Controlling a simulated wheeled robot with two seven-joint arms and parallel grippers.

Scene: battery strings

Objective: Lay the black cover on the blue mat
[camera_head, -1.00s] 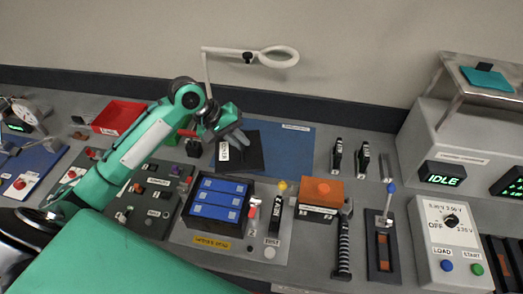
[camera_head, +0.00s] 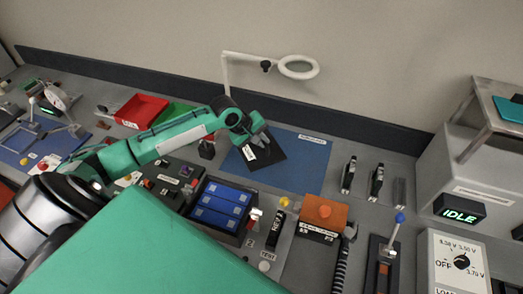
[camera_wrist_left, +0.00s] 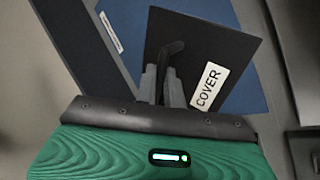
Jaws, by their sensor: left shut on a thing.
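The black cover (camera_wrist_left: 225,50) is a flat square plate with a white COVER label and a dark handle. My left gripper (camera_wrist_left: 168,85) is shut on that handle. In the head view the cover (camera_head: 274,155) is over the left part of the blue mat (camera_head: 305,165), with my left gripper (camera_head: 258,140) at its upper left. In the wrist view the blue mat (camera_wrist_left: 250,98) shows around the cover. I cannot tell whether the cover touches the mat. My right gripper is not in view.
A red bin (camera_head: 142,108) stands left of the mat. A white ring magnifier (camera_head: 298,67) rises behind it. The blue battery block (camera_head: 220,204) and an orange-topped box (camera_head: 323,212) stand in front. Two black upright pieces stand right of the mat, whose right half is bare.

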